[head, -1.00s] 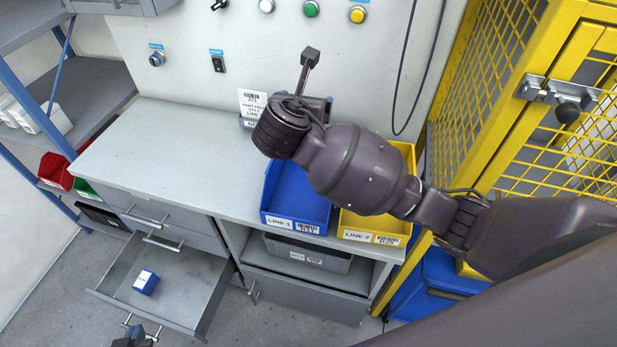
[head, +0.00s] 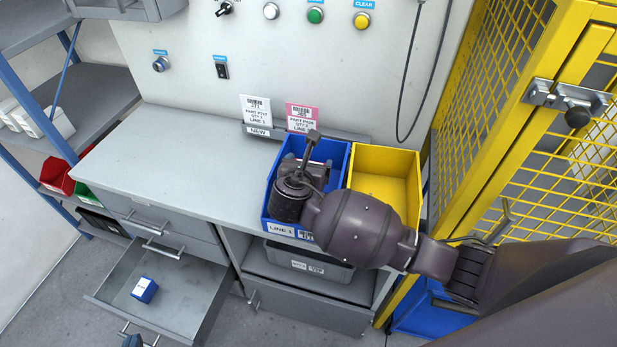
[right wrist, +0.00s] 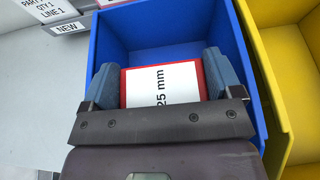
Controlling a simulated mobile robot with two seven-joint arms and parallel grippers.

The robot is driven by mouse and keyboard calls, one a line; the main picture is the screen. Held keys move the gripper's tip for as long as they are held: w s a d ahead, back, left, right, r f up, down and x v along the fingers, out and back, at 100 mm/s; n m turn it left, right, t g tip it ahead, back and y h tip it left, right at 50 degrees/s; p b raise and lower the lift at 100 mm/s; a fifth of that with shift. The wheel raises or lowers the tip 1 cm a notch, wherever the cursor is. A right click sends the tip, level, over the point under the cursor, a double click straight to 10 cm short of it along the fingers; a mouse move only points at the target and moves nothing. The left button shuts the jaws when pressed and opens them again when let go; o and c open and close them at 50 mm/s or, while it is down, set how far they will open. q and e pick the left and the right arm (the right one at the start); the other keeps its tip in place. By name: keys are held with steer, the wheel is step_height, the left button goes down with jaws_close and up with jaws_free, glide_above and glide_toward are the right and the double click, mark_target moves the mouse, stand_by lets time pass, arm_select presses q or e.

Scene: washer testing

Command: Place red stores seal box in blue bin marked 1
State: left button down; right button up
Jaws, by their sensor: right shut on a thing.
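The blue bin (head: 344,167) with a "LINE 1" label stands on the bench front, left of the yellow bin. My right gripper (right wrist: 160,78) is shut on a red box (right wrist: 160,88) with a white "25 mm" label; one finger is at each side. In the right wrist view the box is over the opening of the blue bin (right wrist: 150,35); its depth is unclear. In the head view my right wrist hides most of the box and part of the bin. My left gripper (head: 133,341) barely shows at the bottom edge; its jaws cannot be read.
The yellow bin (head: 386,165) adjoins the blue bin on the right. Part cards (head: 257,110) stand behind. An open drawer (head: 185,300) holds a small blue box (head: 145,289). A yellow mesh fence (head: 490,120) borders the right. The left bench top (head: 175,155) is clear.

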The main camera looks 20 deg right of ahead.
step_height(320, 180, down, 4)
steer(key=shift+f+b, duration=0.15)
steer(key=shift+b, duration=0.15)
steer(key=o, duration=0.8)
steer(key=shift+c, duration=0.2)
steer(key=p+v, duration=0.1)
steer(key=v, duration=1.1)
